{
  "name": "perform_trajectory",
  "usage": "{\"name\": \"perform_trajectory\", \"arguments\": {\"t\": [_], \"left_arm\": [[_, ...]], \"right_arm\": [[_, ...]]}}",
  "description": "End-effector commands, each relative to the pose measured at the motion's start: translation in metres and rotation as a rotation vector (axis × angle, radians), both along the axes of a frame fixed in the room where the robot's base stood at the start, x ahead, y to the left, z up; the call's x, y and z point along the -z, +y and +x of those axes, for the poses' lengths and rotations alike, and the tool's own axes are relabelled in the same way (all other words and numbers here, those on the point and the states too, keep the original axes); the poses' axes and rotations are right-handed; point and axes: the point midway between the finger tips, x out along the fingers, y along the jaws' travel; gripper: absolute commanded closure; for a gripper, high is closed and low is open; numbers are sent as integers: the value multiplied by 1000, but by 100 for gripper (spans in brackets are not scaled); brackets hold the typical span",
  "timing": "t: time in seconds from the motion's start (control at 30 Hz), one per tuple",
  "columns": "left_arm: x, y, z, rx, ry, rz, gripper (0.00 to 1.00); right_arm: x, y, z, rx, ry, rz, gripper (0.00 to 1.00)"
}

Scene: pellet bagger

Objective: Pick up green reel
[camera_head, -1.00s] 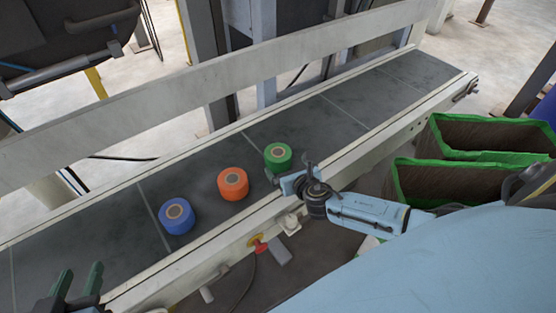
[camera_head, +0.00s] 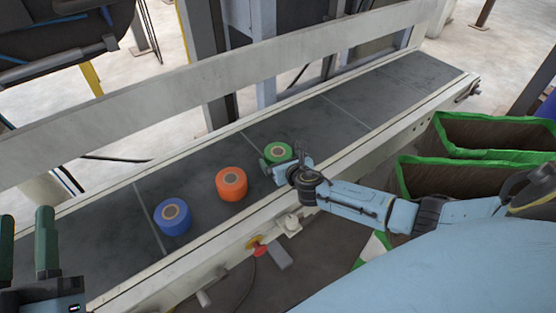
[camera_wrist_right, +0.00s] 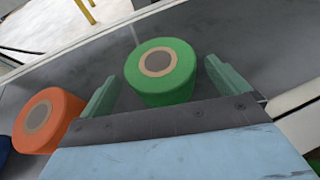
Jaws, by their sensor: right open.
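The green reel (camera_head: 279,152) stands upright on the dark conveyor belt, the rightmost of the three reels. In the right wrist view the green reel (camera_wrist_right: 160,72) is between the two spread fingers of my right gripper (camera_wrist_right: 165,85), with a gap visible on each side. In the head view my right gripper (camera_head: 279,162) is at the near side of the green reel and partly covers its lower front. My left gripper (camera_head: 26,245) is at the lower left, its two green fingers apart with nothing between them.
An orange reel (camera_head: 231,184) and a blue reel (camera_head: 173,216) stand on the belt (camera_head: 340,105) left of the green one. A pale guard rail (camera_head: 150,110) runs along the far side. Open green-rimmed bags (camera_head: 418,175) are at the right. The belt's right part is clear.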

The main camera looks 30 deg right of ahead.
Motion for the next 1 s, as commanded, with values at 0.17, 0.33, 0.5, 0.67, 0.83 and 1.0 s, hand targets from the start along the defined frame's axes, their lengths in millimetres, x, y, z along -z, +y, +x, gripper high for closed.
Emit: {"name": "perform_trajectory", "arguments": {"t": [0.17,0.33,0.5,0.67,0.83,1.0], "left_arm": [[-13,0,-7,5,-109,-35,64],[-18,0,-10,6,-138,-45,64],[-18,0,-10,6,-137,-44,64],[-18,0,-10,6,-135,-44,64],[-17,0,-9,6,-134,-43,64],[-17,0,-9,6,-134,-43,64]], "right_arm": [[5,-2,9,2,1,2,0],[5,-2,11,1,1,1,0],[5,-2,11,1,1,1,1],[5,-2,11,1,0,1,22],[5,-2,11,1,1,1,44],[4,-2,11,1,-1,0,48]]}}
